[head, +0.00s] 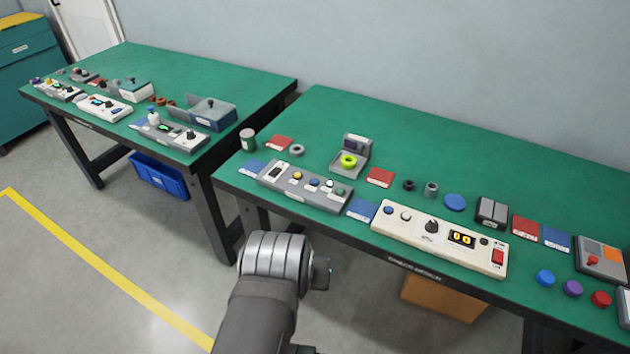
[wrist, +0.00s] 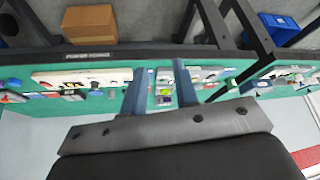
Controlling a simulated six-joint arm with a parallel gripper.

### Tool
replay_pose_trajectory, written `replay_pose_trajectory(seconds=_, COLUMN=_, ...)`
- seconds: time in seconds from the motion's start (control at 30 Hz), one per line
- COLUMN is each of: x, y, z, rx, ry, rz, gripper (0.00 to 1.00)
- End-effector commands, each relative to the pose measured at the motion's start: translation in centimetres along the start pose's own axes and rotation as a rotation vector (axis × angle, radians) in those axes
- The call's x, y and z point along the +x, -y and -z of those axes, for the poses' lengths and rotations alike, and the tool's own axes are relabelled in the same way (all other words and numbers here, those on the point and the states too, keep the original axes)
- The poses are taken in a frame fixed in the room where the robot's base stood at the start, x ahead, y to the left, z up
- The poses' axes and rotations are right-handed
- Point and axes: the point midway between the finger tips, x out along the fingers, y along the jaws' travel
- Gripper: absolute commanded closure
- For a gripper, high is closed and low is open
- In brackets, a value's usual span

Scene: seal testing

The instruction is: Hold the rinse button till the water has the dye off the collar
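A yellow-green ring (head: 348,161), which looks like the dyed collar, sits on a small grey stand with an upright back (head: 357,143) on the near green bench. It also shows as a small yellow-green spot between my fingers in the wrist view (wrist: 165,92). My gripper (wrist: 160,85) is open and empty, apart from the bench. In the head view my arm stands before the bench's front edge. I see no water running.
A cream panel (head: 438,238) with a knob, display and red switch lies to the right. Red and blue cards, small rings and blue, purple and red caps (head: 573,288) lie around. A second bench (head: 190,75) with similar devices stands left. The bench's back is clear.

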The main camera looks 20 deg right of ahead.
Motion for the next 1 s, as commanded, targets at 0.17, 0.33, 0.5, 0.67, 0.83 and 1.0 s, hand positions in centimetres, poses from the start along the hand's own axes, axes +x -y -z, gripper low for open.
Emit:
replay_pose_trajectory(seconds=0.17, x=0.00, y=0.00, z=0.00, rx=0.000, ry=0.000, rz=0.000, gripper=1.00)
replay_pose_trajectory(seconds=0.33, x=0.00, y=0.00, z=0.00, rx=0.000, ry=0.000, rz=0.000, gripper=1.00)
replay_pose_trajectory(seconds=0.5, x=0.00, y=0.00, z=0.00, rx=0.000, ry=0.000, rz=0.000, gripper=1.00)
replay_pose_trajectory(seconds=0.67, x=0.00, y=0.00, z=0.00, rx=0.000, ry=0.000, rz=0.000, gripper=1.00)
replay_pose_trajectory(seconds=0.83, x=0.00, y=0.00, z=0.00, rx=0.000, ry=0.000, rz=0.000, gripper=1.00)
replay_pose_trajectory(seconds=1.0, x=0.00, y=0.00, z=0.00, rx=0.000, ry=0.000, rz=0.000, gripper=1.00)
